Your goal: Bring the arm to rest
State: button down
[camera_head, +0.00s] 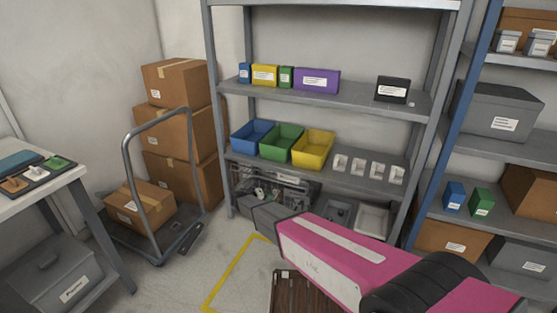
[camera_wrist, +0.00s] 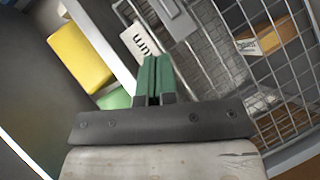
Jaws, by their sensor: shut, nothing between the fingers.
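My pink and grey arm (camera_head: 340,262) reaches from the lower right of the head view toward the low part of the middle shelf unit. My gripper (camera_wrist: 155,75) shows in the wrist view, with its two green fingers together and nothing between them. In the head view the fingers are too small or hidden to make out. In the wrist view the fingers point toward a wire basket (camera_wrist: 225,55) and a white label strip; I cannot tell whether they touch anything.
The grey shelf unit (camera_head: 335,93) holds blue, green and yellow bins (camera_head: 313,149) and small boxes. A hand truck (camera_head: 150,200) with cardboard boxes stands left. A table (camera_head: 40,195) is at far left, a blue-framed rack (camera_head: 450,125) at right. Floor between hand truck and arm looks clear.

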jog(key=s+d+r+m+g+y, duration=0.1)
jog(key=s+d+r+g+y, duration=0.15)
jog(key=s+d, duration=0.55)
jog(key=s+d+r+m+g+y, duration=0.1)
jog(key=s+d+r+g, duration=0.3)
jog(key=d, duration=0.9)
jog(key=s+d+r+g+y, duration=0.1)
jog(key=s+d+r+y, duration=0.3)
jog(key=s, duration=0.4)
jog(key=s+d+r+m+g+y, duration=0.1)
jog(key=s+d+r+y, duration=0.3)
jog(key=s, duration=0.4)
jog(key=shift+s+d, duration=0.4)
jog(key=shift+d, duration=0.2)
